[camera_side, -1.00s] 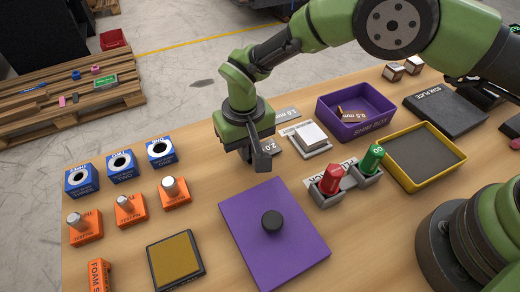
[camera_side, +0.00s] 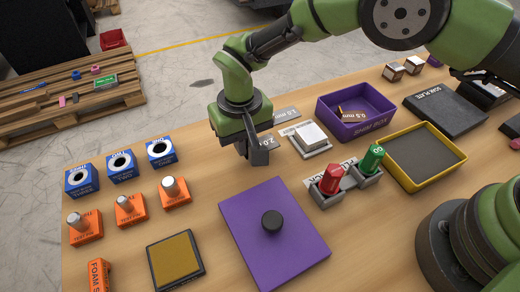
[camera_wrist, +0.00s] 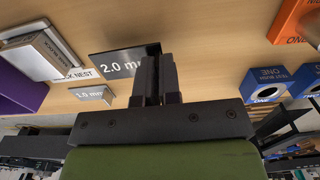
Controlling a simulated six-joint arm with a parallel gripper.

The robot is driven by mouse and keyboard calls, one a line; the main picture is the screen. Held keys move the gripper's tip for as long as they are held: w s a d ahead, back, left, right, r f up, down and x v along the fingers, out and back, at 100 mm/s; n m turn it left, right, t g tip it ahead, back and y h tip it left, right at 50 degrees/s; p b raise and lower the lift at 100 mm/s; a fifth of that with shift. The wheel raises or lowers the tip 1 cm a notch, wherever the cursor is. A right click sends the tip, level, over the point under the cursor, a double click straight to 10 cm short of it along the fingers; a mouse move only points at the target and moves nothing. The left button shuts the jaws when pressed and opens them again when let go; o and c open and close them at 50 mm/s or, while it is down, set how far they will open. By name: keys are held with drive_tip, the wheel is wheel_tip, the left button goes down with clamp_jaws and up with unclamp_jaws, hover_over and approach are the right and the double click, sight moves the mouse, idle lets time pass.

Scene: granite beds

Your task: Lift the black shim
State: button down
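The black shim, marked 2.0 mm, shows in the wrist view (camera_wrist: 112,64) as a flat dark plate, with its right end between my fingers. In the side view the shim (camera_side: 265,143) is mostly hidden behind my gripper (camera_side: 258,154), and part of its label shows. My gripper, also in the wrist view (camera_wrist: 156,60), points down with its fingers close together and shut on the shim's end. The shim appears slightly above the wooden table; the exact gap is hard to tell.
A grey 1.0 mm shim (camera_side: 286,114) lies behind my gripper. A white block nest (camera_side: 306,137) is close on the right, with the purple shim box (camera_side: 356,110) beyond. A purple plate (camera_side: 250,225) with a black knob lies in front. Blue and orange blocks stand left.

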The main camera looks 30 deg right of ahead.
drive_tip(key=shift+a+r, duration=0.15)
drive_tip(key=shift+r, duration=0.3)
idle(0.4)
drive_tip(key=shift+r, duration=2.45)
